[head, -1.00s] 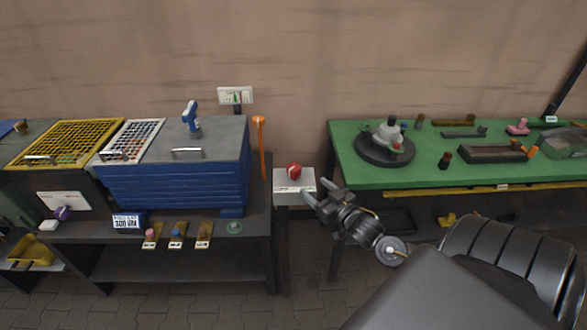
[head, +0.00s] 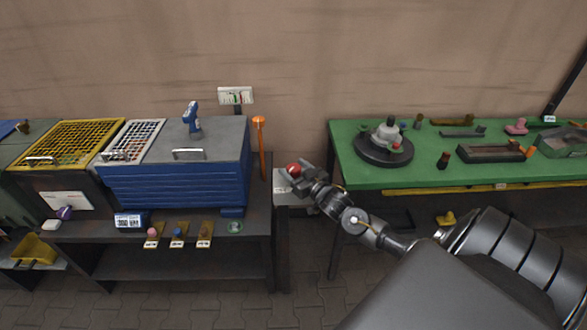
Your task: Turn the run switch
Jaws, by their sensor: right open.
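A round red knob (head: 293,170) sits on a small pale-topped pedestal (head: 281,188) between the two benches. No label naming the run switch can be read. My right gripper (head: 298,178) is open at the front right of the red knob, with its fingers close to it. The fingers hide part of the pedestal top, and I cannot tell whether they touch the knob. Three small plates with a pink knob (head: 153,232), a blue knob (head: 178,232) and a brown knob (head: 204,230) are along the left bench's front edge. My left gripper is not in view.
A blue ribbed box (head: 175,187) stands on the dark left bench. An upright orange-topped handle (head: 259,124) stands beside it, left of the pedestal. The green bench (head: 350,172) on the right carries a round dark turntable (head: 383,154) and several parts.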

